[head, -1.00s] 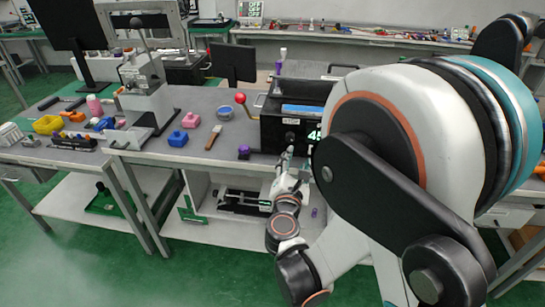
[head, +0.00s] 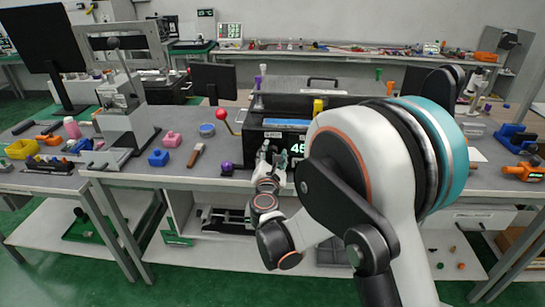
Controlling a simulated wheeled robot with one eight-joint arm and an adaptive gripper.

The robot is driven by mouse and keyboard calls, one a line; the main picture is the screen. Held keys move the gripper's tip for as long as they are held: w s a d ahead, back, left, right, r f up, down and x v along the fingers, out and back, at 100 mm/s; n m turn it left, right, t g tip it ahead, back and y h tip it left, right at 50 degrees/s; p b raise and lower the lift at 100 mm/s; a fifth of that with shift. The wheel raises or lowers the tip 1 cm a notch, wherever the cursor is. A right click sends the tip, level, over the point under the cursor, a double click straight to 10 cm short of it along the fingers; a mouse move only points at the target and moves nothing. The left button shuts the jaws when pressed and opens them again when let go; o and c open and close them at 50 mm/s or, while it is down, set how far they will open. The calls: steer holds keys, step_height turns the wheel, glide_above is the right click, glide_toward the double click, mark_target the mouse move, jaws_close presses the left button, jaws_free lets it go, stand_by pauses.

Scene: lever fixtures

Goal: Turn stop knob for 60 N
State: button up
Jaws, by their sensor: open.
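A black box machine (head: 243,143) stands on the grey workbench, with a lit display (head: 299,149) on its front that my arm partly hides; I can read about "45". A red ball on a lever (head: 222,115) is at its left side. A purple knob (head: 226,168) is low at its front left. A yellow knob (head: 318,105) and a purple-topped white post (head: 257,82) stand at its top. I cannot tell which is the stop knob. My gripper (head: 270,156) is open, small in view, in front of the machine's face and right of the purple knob; contact cannot be told.
A lever press (head: 120,120) stands left on the bench, near blue (head: 158,157) and pink (head: 172,139) blocks and a brown-handled tool (head: 196,155). A dark monitor (head: 216,78) is behind. My arm hides the machine's right front. Green floor in front is open.

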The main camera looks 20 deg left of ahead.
steer(key=shift+w+a, duration=0.1)
steer(key=shift+w, duration=0.25)
steer(key=shift+c, duration=0.6)
jaws_close()
steer(key=c, duration=0.9)
jaws_free()
steer(key=shift+m, duration=0.3)
steer(key=shift+c, duration=0.2)
